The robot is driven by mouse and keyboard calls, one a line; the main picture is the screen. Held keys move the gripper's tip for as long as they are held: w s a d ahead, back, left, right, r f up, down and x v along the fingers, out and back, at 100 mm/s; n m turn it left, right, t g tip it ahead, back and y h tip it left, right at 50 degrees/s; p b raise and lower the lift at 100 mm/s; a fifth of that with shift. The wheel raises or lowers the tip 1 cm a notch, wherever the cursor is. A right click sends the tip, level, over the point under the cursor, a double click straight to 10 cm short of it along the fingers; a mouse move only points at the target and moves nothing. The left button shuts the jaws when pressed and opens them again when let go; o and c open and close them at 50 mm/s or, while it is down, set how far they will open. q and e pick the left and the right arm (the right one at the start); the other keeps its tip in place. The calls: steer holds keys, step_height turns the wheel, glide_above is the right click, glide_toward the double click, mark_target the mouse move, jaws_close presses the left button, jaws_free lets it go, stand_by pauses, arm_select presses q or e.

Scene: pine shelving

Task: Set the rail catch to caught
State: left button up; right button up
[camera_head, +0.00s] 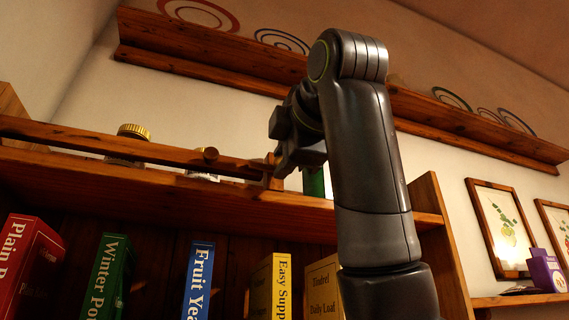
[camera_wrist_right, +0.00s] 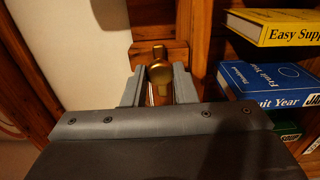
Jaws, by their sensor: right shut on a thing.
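A wooden plate (camera_wrist_right: 145,52) lies behind the knob. Whether the catch is caught cannot be told. My left gripper is not in view.
A jar with a gold lid (camera_head: 134,132) stands behind the rail. Books, including a blue one (camera_head: 199,280) and a yellow one (camera_head: 270,285), stand on the shelf below. A plate shelf (camera_head: 215,70) is above. Framed pictures (camera_head: 500,225) hang at right.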

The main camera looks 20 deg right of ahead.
steer(key=o, duration=1)
steer(key=shift+s, duration=0.15)
steer(key=s+b, duration=0.2)
steer(key=s, duration=0.3)
steer(key=s+b, duration=0.2)
steer(key=s, duration=0.4)
steer(key=s+b, duration=0.2)
steer(key=s, duration=0.4)
steer(key=shift+s+d+b, duration=0.1)
steer(key=shift+d+b, duration=0.15)
steer(key=shift+b, duration=0.1)
